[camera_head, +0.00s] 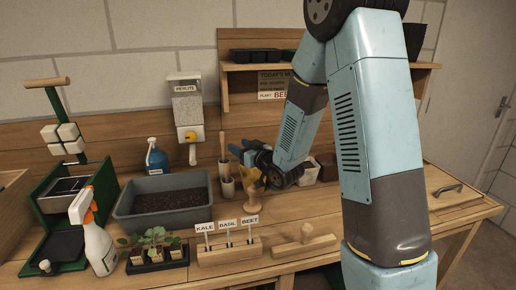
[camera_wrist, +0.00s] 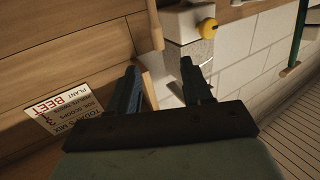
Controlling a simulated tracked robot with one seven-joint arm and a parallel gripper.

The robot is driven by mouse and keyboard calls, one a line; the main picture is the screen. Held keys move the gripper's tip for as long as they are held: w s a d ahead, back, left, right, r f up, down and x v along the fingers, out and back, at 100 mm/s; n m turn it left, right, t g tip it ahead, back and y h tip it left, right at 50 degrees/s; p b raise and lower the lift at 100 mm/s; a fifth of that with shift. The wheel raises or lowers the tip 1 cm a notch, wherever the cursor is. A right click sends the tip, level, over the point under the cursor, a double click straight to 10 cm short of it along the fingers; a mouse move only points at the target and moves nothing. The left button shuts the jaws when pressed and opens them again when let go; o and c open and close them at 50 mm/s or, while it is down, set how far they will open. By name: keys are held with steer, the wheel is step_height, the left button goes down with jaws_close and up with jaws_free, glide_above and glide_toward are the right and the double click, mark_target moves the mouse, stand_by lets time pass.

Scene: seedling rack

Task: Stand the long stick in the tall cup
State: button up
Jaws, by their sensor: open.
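A slim wooden stick (camera_head: 222,146) stands upright at the back of the bench in the head view, its lower end at a pale tall cup (camera_head: 228,187). Whether the stick is inside the cup or behind it is hard to tell. A second pale wooden piece (camera_head: 250,178) is just right of the cup, partly covered by my wrist. My gripper (camera_wrist: 163,88) is open in the wrist view, its two dark fingers apart with nothing clearly held. In the head view my arm reaches down close to the right of the cup, and its fingertips are hard to make out.
A grey soil tub (camera_head: 125,208), a spray bottle (camera_head: 94,233) and a seedling tray (camera_head: 157,265) are left. A label block (camera_head: 229,256) and a wooden tool (camera_head: 304,247) lie in front. The perlite dispenser (camera_head: 187,105) hangs behind.

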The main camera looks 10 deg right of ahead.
steer(key=s+d+r+m+g+h, duration=0.3)
steer(key=s+d+r+g+h, duration=0.1)
steer(key=s+d+r+h, duration=0.55)
steer(key=s+d+r+m+g, duration=0.1)
steer(key=s+d+g, duration=0.1)
steer(key=s, duration=1.1)
steer(key=s+d+r+m+g, duration=0.2)
steer(key=s+g, duration=0.2)
steer(key=s, duration=0.9)
steer(key=shift+d+r, duration=0.15)
steer(key=shift+d, duration=0.25)
steer(key=shift+y, duration=0.25)
